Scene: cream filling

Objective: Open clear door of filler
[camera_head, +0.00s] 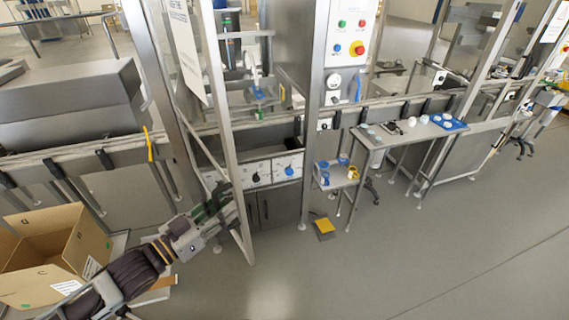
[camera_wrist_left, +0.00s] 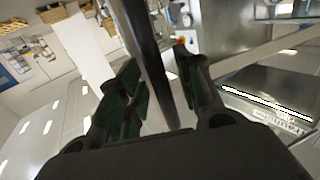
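The filler's clear door (camera_head: 205,115) is a tall see-through panel in a metal frame, in the left half of the head view. It stands swung out from the machine, its front upright (camera_head: 226,130) reaching down near the floor. My left gripper (camera_head: 222,200) is at the lower part of this upright. In the left wrist view a dark bar (camera_wrist_left: 148,50) runs between the two dark green fingers (camera_wrist_left: 160,95). The fingers stand apart, with visible gaps beside the bar; whether either touches it I cannot tell. My right gripper is not in view.
An open cardboard box (camera_head: 45,255) stands at lower left. The filler's control column (camera_head: 345,60) carries buttons. A side table (camera_head: 410,130) with small items stands to the right, and a yellow foot pedal (camera_head: 323,226) lies on the floor. The floor at lower right is clear.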

